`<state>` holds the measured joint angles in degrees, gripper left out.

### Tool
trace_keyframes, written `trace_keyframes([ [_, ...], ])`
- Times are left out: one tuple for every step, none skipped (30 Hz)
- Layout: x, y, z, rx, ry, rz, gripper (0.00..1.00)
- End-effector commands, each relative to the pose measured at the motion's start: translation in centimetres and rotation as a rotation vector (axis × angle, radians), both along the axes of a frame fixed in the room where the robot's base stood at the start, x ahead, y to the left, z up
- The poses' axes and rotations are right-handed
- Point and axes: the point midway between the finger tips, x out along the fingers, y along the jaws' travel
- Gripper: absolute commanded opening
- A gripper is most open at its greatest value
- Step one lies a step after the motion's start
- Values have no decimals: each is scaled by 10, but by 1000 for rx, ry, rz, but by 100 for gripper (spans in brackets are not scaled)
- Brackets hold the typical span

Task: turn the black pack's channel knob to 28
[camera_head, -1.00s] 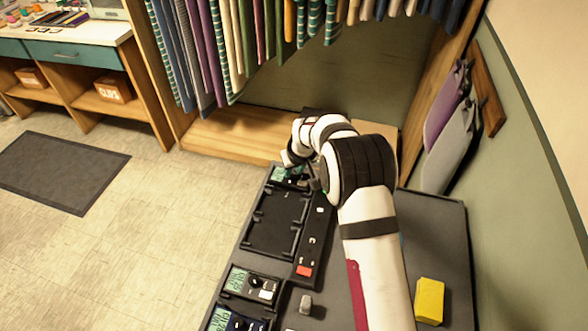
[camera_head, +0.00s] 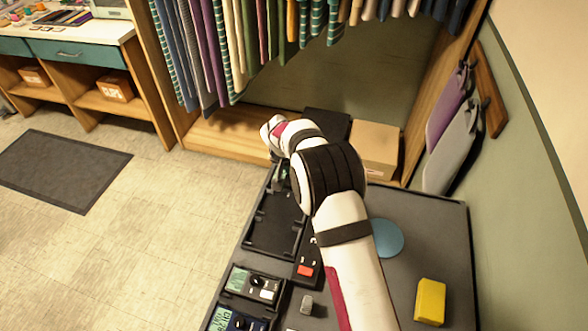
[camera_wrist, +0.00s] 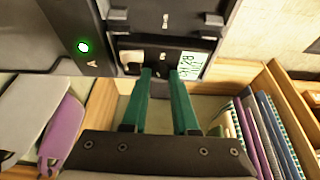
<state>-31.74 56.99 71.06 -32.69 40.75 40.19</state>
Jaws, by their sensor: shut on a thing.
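A dark pack, black in the wrist view (camera_wrist: 165,45), sits at the far end of the black rack. Its pale display (camera_wrist: 191,65) shows upside down in the wrist view, and I cannot read its number surely. In the head view my arm covers most of this pack. My gripper (camera_wrist: 162,73) has its two green fingers at the pack's near edge, beside the display. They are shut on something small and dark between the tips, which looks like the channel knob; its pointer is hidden.
Another dark pack (camera_head: 252,284) and a navy pack (camera_head: 229,320) lie nearer in the rack, with an empty bay (camera_head: 272,226) beyond. A red button (camera_head: 305,270), grey block (camera_head: 306,305), yellow block (camera_head: 430,301) and blue disc (camera_head: 387,239) are on the bench. A green light (camera_wrist: 83,46) glows.

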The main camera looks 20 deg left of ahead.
Motion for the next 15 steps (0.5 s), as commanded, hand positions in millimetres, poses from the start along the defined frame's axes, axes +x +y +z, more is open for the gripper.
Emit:
trace_keyframes([
  [0, 1, 0, 1, 0, -17, 0],
  [0, 1, 0, 1, 0, -30, 0],
  [0, 1, 0, 0, 0, -43, 0],
  [0, 1, 0, 0, 0, -53, 0],
  [0, 1, 0, 0, 0, -61, 0],
  [0, 1, 0, 0, 1, -70, 0],
  [0, 1, 0, 0, 1, -77, 0],
  [0, 1, 0, 1, 1, -82, 0],
  [0, 1, 0, 1, 1, -88, 0],
  [0, 1, 0, 1, 1, -91, 0],
  [0, 1, 0, 1, 1, -93, 0],
  [0, 1, 0, 0, 0, -95, 0],
  [0, 1, 0, 1, 0, -96, 0],
  [0, 1, 0, 1, 0, -97, 0],
  [0, 1, 0, 1, 0, -98, 0],
])
